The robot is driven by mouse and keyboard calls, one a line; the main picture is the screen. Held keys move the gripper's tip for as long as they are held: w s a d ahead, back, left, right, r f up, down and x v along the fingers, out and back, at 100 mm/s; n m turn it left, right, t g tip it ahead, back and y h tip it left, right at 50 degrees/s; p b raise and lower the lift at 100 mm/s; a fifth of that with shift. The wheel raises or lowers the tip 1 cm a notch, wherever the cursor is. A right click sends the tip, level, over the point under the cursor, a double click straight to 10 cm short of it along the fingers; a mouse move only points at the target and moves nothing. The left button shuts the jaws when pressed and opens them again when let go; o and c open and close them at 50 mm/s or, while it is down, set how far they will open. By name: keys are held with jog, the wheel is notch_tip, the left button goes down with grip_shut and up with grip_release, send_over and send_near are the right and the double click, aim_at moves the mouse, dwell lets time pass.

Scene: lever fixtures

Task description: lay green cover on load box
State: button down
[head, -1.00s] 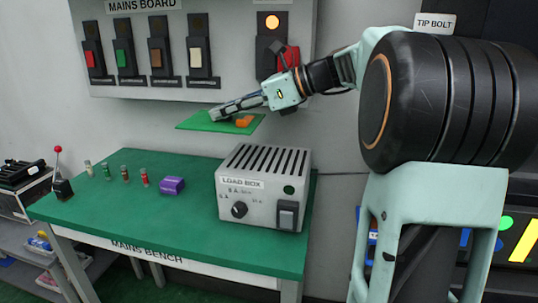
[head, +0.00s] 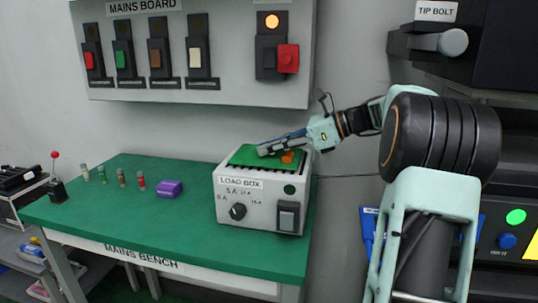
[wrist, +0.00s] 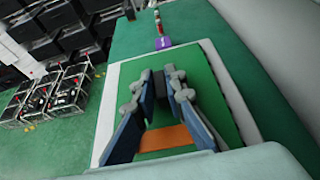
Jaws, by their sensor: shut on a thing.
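My gripper (head: 265,151) is shut on the cover and reaches in from the right. In the wrist view the cover (wrist: 205,88) lies beneath my fingers (wrist: 163,82), with the pale box top (wrist: 112,105) showing around it.
The load box stands at the right of the green bench (head: 110,205). A purple block (head: 169,188) and several small cylinders (head: 122,177) stand to its left. The mains board (head: 225,75) hangs above, with a red part (head: 288,58) on its right switch.

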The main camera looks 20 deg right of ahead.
aim_at(295, 157)
jog(key=shift+f, duration=0.2)
jog(key=shift+f, duration=0.15)
jog(key=c, duration=2)
grip_release()
jog(key=shift+o, duration=0.2)
jog(key=p+v, duration=0.2)
jog(key=v, duration=0.5)
jog(key=shift+s+d+r+p, duration=0.15)
jog(key=shift+d+r+p, duration=0.1)
jog(key=shift+r+p, duration=0.1)
jog(key=shift+a, duration=0.15)
